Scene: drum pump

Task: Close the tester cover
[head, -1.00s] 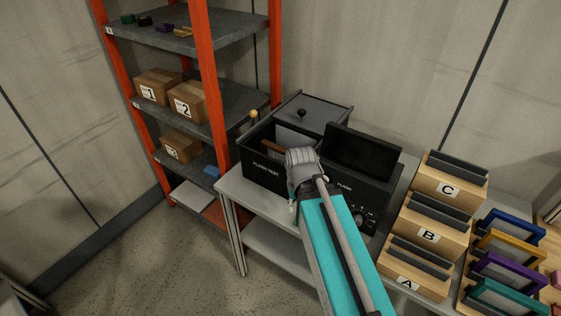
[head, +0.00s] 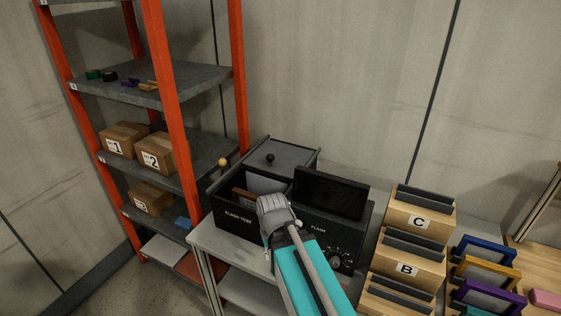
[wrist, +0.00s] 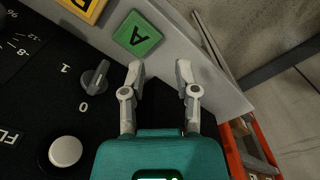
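The black tester (head: 240,217), lettered "FLASH TEST", stands on a grey table. Its box is open on top, with a brown-edged item (head: 244,195) inside. The dark grey cover (head: 287,160) with a black knob (head: 270,158) lies at the back of the box, clear of the front opening. In the wrist view, my gripper (wrist: 160,72) has its two fingers apart with nothing between them. It is over the panel's front edge, beside a green "A" tile (wrist: 138,35) and a rotary switch (wrist: 95,77). In the head view, my arm hides the fingertips and part of the tester's front.
A dark screen (head: 331,193) stands right of the box. Wooden holders B (head: 407,269) and C (head: 419,222) and coloured frames (head: 486,252) stand further right. An orange shelf rack with boxes (head: 155,152) stands left. A yellow ball knob (head: 222,162) sticks up at the box's left.

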